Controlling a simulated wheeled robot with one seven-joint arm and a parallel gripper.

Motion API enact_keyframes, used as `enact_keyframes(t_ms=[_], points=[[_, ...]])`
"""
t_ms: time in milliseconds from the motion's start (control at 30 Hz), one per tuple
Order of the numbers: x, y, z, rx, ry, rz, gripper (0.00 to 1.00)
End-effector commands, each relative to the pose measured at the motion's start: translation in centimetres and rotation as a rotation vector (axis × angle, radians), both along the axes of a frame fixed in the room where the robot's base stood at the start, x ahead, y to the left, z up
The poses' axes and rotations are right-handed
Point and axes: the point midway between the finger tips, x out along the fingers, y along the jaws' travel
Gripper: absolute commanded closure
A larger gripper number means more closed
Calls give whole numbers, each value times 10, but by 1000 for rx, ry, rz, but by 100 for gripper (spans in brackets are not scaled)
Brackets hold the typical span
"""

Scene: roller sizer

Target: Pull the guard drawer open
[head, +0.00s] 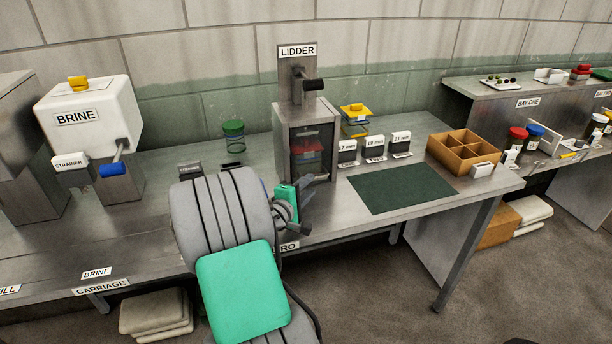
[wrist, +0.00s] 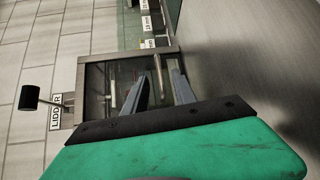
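The lidder (head: 282,130) is a grey metal machine with a dark see-through front, standing at the bench's middle. I take this front as the guard drawer (head: 306,150); in the wrist view its see-through panel (wrist: 110,85) and a slim pale bar handle (wrist: 158,75) show. The guard looks closed. My gripper (head: 308,205) is in front of and below the lidder's front in the head view. In the wrist view my gripper (wrist: 160,76) has its fingers spread, with the handle appearing between them. I cannot tell whether they touch it. Red and blue things show dimly behind the panel.
The lidder's black-knobbed lever (head: 313,85) juts out above the guard. A dark green mat (head: 402,187), labelled blocks (head: 373,145) and a divided wooden box (head: 445,157) lie to the right. A green-lidded jar (head: 234,139) stands left. The bench in front of the lidder is partly hidden by my arm.

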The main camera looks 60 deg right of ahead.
Motion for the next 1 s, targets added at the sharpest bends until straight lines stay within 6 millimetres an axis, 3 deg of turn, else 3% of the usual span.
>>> enact_keyframes(t_ms=[200,333,633,1000], points=[[-1,-42,-4,2,-5,-2,68],[1,-59,-6,1,-7,2,68],[1,-64,-8,3,-9,4,68],[1,-64,-8,4,-10,3,97]])
